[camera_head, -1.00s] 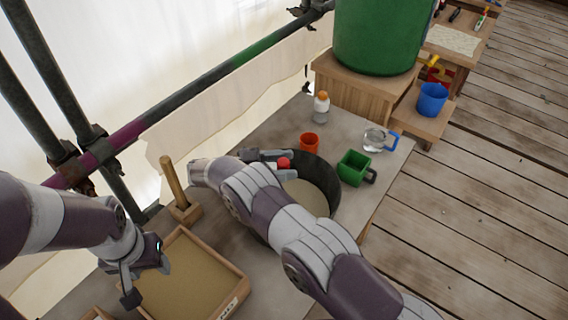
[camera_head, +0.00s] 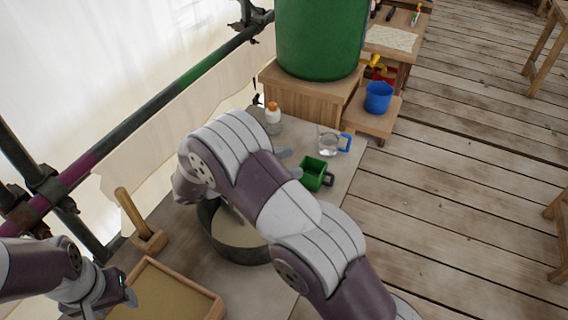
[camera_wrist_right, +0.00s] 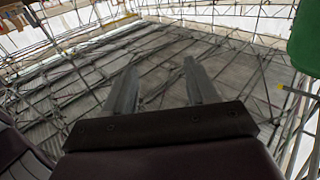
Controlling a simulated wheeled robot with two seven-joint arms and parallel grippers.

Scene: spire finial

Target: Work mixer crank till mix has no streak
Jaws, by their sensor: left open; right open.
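The dark round mixing tub (camera_head: 238,254) stands on the grey bench and holds a pale beige mix (camera_head: 240,232). I cannot make out a streak in the part that shows. The crank is hidden behind my right arm, which crosses over the tub. My right gripper (camera_head: 290,162) is mostly hidden by that arm; its fingertips show left of the green cup. In the right wrist view the right gripper (camera_wrist_right: 160,88) is open with nothing between its fingers. My left gripper (camera_head: 112,302) is open and empty at the lower left, beside the sand tray, apart from the tub.
A green square cup (camera_head: 314,174), a clear jug (camera_head: 328,143) and a white bottle (camera_head: 272,117) stand behind the tub. A wooden-handled tool (camera_head: 133,215) and sand tray (camera_head: 214,308) lie left. A green barrel (camera_head: 320,40) and blue bucket (camera_head: 378,97) stand further back.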

